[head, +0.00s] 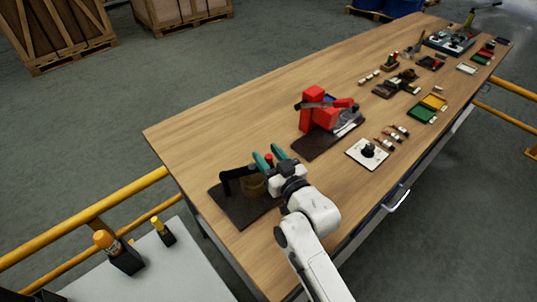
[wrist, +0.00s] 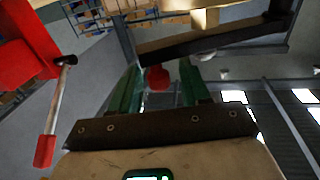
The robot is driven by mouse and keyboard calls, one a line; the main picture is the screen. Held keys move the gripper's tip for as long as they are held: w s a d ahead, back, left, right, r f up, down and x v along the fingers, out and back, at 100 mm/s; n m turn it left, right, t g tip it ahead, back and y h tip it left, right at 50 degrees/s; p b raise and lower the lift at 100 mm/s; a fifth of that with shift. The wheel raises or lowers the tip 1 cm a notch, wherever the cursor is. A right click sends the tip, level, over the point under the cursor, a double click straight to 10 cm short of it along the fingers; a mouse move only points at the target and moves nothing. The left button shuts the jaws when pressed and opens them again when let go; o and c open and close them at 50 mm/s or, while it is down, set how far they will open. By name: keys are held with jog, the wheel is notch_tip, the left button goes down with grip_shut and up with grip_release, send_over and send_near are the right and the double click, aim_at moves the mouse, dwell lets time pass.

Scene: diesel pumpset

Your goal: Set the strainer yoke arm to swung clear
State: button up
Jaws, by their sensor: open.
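The strainer (head: 252,187) is a brown cylinder on a dark base plate (head: 232,210) at the bench's near left end. Its black yoke arm (head: 238,173) reaches from a post at the left across the strainer's top. In the wrist view the yoke arm (wrist: 215,42) is a dark bar crossing the upper right. A red knob (wrist: 157,78) shows near the bar's end; it also shows in the head view (head: 269,158). My gripper (head: 266,151) has green fingers, open and on either side of the knob. Whether they touch it I cannot tell.
A red pump (head: 316,112) with a lever stands on another dark plate beyond the strainer; its red-gripped lever (wrist: 50,125) shows left in the wrist view. A white plate with a black knob (head: 368,151) lies to the right. Yellow rails (head: 130,195) run past the bench's left end.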

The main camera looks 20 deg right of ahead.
grip_shut()
dwell(0.4)
